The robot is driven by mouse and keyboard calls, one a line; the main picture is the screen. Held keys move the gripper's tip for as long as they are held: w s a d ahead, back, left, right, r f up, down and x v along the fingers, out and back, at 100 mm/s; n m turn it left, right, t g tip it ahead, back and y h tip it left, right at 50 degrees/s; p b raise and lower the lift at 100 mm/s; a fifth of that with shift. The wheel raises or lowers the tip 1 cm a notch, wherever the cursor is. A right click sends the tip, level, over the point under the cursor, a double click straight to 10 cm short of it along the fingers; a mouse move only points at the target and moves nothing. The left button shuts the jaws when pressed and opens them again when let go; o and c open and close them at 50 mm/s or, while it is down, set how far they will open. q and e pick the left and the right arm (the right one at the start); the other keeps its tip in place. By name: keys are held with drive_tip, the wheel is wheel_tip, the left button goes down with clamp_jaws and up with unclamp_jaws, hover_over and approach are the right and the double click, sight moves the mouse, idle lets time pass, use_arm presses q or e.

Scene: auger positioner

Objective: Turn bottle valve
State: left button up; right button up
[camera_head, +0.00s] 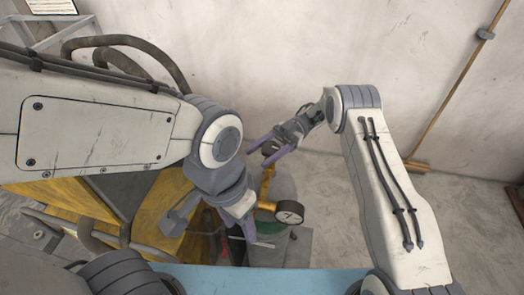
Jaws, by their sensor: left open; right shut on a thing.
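The gas bottle (286,187) stands upright on the floor, a grey-green cylinder partly hidden by my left gripper. On its top is a brass valve (267,178) with a dark handle (270,149) and a round pressure gauge (290,212) with a pale dial. My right gripper (266,150) reaches in from the right, its purple fingers shut on the valve handle. My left gripper (240,226) is lower, open, in front of and left of the gauge. The exact gap between its fingers and the bottle is hard to tell.
A yellow machine (165,206) with dark pipes stands at the left. A wooden-handled broom (455,90) leans on the pale wall at the right. A light blue surface (260,279) lies at the bottom. The concrete floor right of the bottle is clear.

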drive_tip(key=shift+r, duration=0.1)
drive_tip(key=o, duration=1.4)
drive_tip(key=shift+c, duration=0.2)
drive_tip(key=s+d+r+p, duration=0.5)
drive_tip(key=d+r+p, duration=0.1)
drive_tip(key=d+r, duration=0.4)
drive_tip(key=shift+s+r, duration=0.4)
drive_tip(key=shift+r, duration=0.05)
